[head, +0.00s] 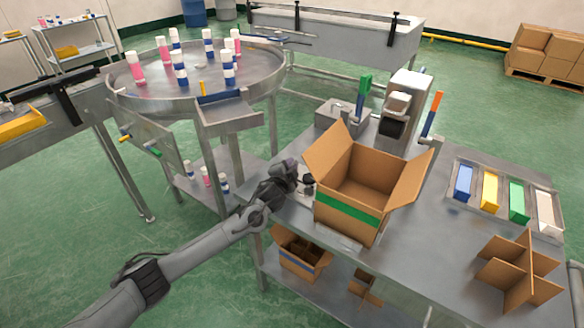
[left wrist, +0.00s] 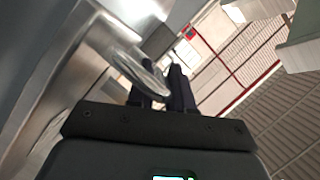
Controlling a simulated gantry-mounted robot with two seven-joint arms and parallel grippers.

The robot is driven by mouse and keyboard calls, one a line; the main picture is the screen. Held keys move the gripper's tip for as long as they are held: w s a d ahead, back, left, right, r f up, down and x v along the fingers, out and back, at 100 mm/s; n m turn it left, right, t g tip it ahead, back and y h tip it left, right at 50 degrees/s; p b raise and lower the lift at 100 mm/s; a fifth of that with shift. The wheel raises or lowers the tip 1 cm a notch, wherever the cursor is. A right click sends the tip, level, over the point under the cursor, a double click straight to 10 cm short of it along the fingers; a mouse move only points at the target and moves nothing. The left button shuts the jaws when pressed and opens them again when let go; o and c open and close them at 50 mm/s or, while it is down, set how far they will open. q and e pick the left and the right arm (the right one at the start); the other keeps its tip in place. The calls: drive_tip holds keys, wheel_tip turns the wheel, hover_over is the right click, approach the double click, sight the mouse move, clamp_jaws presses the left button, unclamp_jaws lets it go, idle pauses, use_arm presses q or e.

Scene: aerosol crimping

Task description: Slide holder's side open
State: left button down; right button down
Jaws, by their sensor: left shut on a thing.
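My left gripper (head: 304,183) reaches in from the left to the left side of the open cardboard box (head: 348,215) with a green stripe. In the left wrist view, the dark fingers (left wrist: 163,88) are shut on a rounded metal part (left wrist: 138,70), which looks like the handle of the holder's side. The box stands upright on the steel table with its flaps spread. The box and my gripper hide most of the holder; a metal strip (head: 338,240) shows below the box's front. My right gripper is not in view.
A machine with green and orange handles (head: 400,110) stands behind the box. A tray of coloured blocks (head: 505,197) and a cardboard divider (head: 519,270) lie to the right. A round table of bottles (head: 198,75) stands at the back left.

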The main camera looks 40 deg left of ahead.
use_arm(q)
drive_tip(key=a+p, duration=0.1)
drive_tip(key=a, duration=0.4)
drive_tip(key=shift+s, duration=0.2)
drive_tip(key=shift+a+f, duration=0.1)
drive_tip(key=shift+a, duration=0.05)
drive_tip(key=shift+f, duration=0.1)
drive_tip(key=c, duration=1.3)
unclamp_jaws()
drive_tip(key=shift+o, duration=0.8)
drive_tip(key=shift+a, duration=0.15)
